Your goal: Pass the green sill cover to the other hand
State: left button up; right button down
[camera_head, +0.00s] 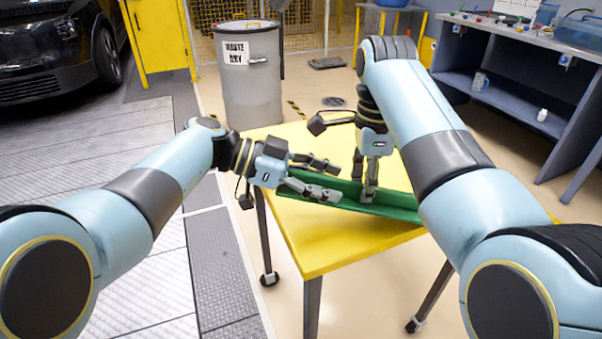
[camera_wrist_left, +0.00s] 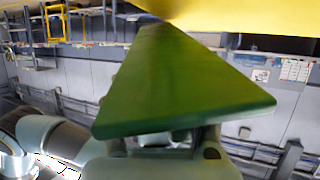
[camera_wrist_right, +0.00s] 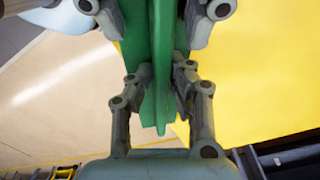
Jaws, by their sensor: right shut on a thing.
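The green sill cover (camera_head: 385,205) is a long channel-shaped strip held at about the height of the yellow table's top. My right gripper (camera_head: 370,192) points down and is shut on the cover's raised part near its middle; the right wrist view shows its fingers (camera_wrist_right: 158,90) on both sides of a thin green rib (camera_wrist_right: 160,60). My left gripper (camera_head: 328,178) is at the cover's left end, its fingers spread apart above and below it in the head view. In the left wrist view the cover (camera_wrist_left: 180,85) fills the middle and hides the left fingertips.
The yellow table (camera_head: 310,240) lies beneath both grippers. A grey waste bin (camera_head: 252,90) stands behind it. A blue-grey workbench (camera_head: 520,85) with small items is at the back right. Both arms are close together over the table.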

pick_arm(q)
jog(key=shift+s+d+f, duration=0.2)
jog(key=shift+d+f, duration=0.2)
jog(key=shift+d, duration=0.1)
jog(key=shift+s+f, duration=0.1)
jog(key=shift+s, duration=0.1)
grip_shut()
grip_release()
jog(key=shift+w, duration=0.1)
